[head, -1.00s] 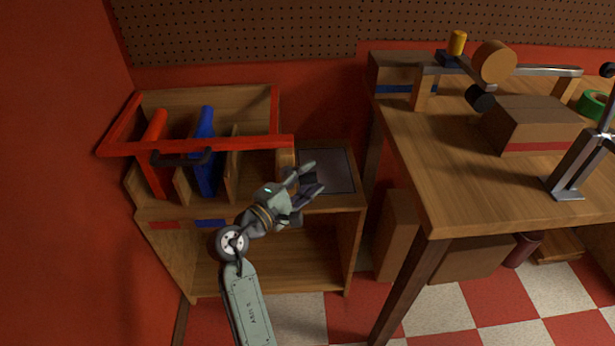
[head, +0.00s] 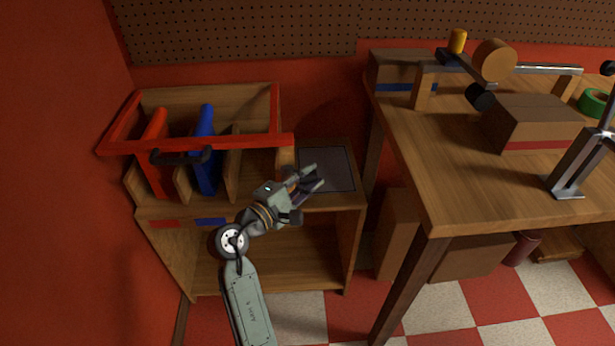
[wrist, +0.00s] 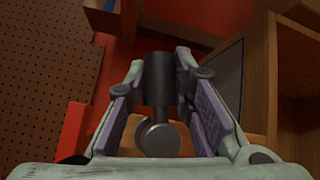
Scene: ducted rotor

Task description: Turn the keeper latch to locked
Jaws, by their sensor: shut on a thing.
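My gripper (head: 311,180) is at the right front corner of the wooden rack, beside the end of its red bar frame (head: 215,146). In the wrist view the two padded fingers (wrist: 160,78) stand on either side of a dark cylinder with a round grey metal end, which I take to be the keeper latch (wrist: 160,139). The fingers are shut on it. In the head view the latch is hidden behind the gripper, and I cannot tell its exact angle.
A dark panel (head: 335,168) lies right of the gripper. The wooden workbench (head: 425,175) stands further right.

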